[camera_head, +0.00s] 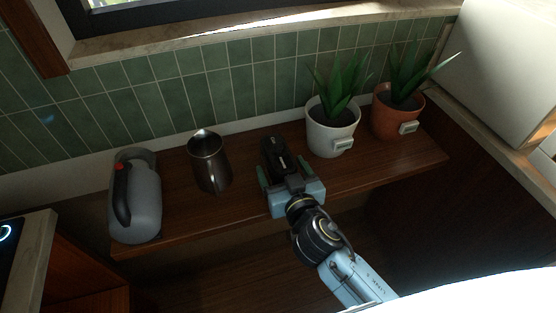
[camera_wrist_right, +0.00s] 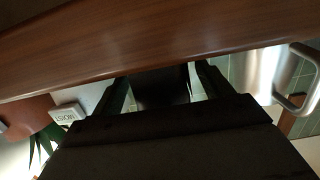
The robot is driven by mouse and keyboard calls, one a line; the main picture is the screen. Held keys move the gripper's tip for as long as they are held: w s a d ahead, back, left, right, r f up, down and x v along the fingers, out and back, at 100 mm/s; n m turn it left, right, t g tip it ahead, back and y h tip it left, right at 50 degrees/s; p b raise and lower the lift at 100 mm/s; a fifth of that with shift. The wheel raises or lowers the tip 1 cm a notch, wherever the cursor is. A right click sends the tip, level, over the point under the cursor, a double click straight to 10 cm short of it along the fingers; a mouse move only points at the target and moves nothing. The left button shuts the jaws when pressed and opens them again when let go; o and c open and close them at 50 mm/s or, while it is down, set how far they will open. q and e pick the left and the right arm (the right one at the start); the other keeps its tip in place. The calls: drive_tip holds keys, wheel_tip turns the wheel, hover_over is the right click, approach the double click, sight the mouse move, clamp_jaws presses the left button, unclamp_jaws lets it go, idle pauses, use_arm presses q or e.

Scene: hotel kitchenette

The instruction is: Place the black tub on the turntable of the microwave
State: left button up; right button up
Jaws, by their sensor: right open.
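The black tub (camera_head: 276,153) is a small dark container on the brown wooden shelf, between the metal pitcher and the white plant pot. My right gripper (camera_head: 284,169) is open, with its fingers reaching to either side of the tub's near part. In the right wrist view a dark shape that looks like the tub (camera_wrist_right: 160,88) shows between the two fingers, with gaps at its sides. Contact cannot be made out. My left gripper is out of view. No microwave turntable can be made out.
A steel pitcher (camera_head: 209,163) and a grey jug (camera_head: 137,197) stand left of the tub. A white pot (camera_head: 331,130) and an orange pot (camera_head: 396,116) with plants stand right. The shelf (camera_head: 243,207) has a bare front edge. A white box-like body (camera_head: 505,65) is at upper right.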

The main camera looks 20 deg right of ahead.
drive_tip(key=shift+w+f, duration=0.15)
drive_tip(key=shift+w, duration=0.4)
drive_tip(key=c, duration=1.6)
drive_tip(key=shift+r, duration=0.2)
clamp_jaws()
